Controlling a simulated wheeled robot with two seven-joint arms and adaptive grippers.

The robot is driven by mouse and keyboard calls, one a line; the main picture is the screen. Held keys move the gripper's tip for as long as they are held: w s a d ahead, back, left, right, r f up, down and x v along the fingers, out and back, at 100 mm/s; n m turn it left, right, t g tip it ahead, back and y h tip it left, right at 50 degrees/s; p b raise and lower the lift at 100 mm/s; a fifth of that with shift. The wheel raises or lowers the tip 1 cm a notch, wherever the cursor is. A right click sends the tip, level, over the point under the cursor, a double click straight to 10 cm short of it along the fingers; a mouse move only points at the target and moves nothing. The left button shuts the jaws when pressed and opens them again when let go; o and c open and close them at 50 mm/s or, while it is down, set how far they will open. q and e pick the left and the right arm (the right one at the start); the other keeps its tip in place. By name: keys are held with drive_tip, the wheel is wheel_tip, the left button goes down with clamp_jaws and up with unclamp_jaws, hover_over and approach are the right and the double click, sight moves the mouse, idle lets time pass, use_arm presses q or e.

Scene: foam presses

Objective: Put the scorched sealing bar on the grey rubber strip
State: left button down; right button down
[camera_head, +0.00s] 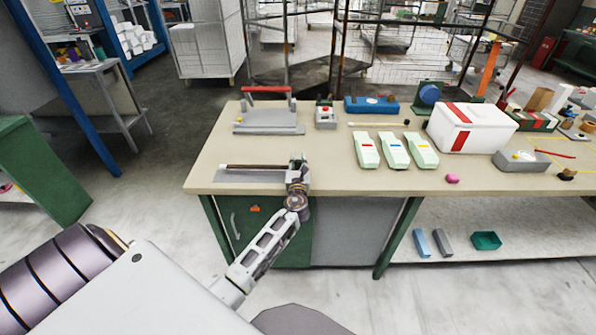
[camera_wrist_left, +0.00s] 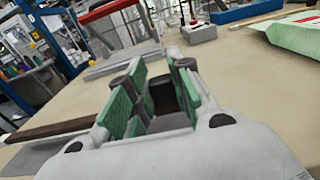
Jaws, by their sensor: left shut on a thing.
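The sealing bar (camera_head: 252,167) is a thin dark brown bar, lying lengthwise left to right near the front left of the bench. It also shows at the left of the left wrist view (camera_wrist_left: 50,129). The grey rubber strip (camera_head: 248,177) is flat on the bench; the bar runs along its far edge in the head view. I cannot tell whether they touch. My left gripper (camera_head: 298,162) is at the bar's right end, shut on it. In the left wrist view the green finger pads (camera_wrist_left: 150,98) hide part of the bar. My right gripper is not in view.
A grey press with a red handle (camera_head: 268,91) stands behind the strip. Several pale green devices (camera_head: 394,150) and a white-red box (camera_head: 470,128) stand to the right. Bench between is clear.

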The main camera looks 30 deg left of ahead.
sight(298, 168)
use_arm(q)
drive_tip(key=shift+f+b, duration=0.5)
drive_tip(key=shift+f, duration=1.45)
drive_tip(key=c, duration=1.3)
unclamp_jaws()
